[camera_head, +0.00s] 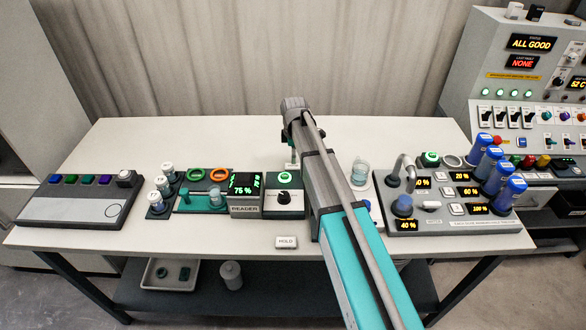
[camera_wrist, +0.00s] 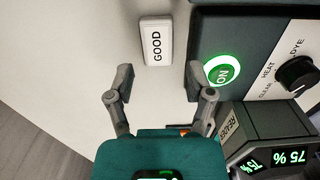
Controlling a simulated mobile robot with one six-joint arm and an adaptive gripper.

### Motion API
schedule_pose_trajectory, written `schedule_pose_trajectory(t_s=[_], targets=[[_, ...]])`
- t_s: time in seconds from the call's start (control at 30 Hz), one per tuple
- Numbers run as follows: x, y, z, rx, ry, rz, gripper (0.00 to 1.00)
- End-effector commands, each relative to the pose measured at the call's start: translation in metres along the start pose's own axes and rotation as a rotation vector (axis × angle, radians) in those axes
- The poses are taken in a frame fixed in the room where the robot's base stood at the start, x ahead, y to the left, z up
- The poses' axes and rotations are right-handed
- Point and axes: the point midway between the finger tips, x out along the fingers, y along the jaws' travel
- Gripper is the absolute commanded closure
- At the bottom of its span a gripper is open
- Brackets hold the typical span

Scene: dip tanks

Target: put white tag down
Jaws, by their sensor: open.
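A white tag (camera_wrist: 157,42) reading GOOD lies flat on the pale table in the wrist view, beside the box with the green ON button. My gripper (camera_wrist: 160,73) is open, with one fingertip on each side just short of the tag's near end. Nothing shows between the fingers. In the head view my arm reaches over the table behind the dark box, and its end largely hides the gripper. A second white tag (camera_head: 286,242), reading HOLD, lies at the table's front edge.
The ON-button box (camera_head: 284,196) and the reader (camera_head: 244,194) stand close to my gripper. A glass (camera_head: 360,171) and a panel with blue-capped bottles (camera_head: 458,222) stand to the right. Orange and green rings lie left. The back left of the table (camera_head: 190,138) is clear.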

Motion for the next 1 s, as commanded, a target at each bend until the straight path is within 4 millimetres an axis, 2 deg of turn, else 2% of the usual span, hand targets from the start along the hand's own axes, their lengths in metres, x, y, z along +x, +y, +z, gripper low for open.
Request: schedule_pose_trajectory(t_s=[0.27,0.7,1.0], targets=[[0.008,0.001,0.001,0.000,0.000,0.000,0.31],[0.042,0.003,0.003,0.000,0.000,0.000,0.31],[0.053,0.003,0.003,0.000,0.000,0.000,0.31]])
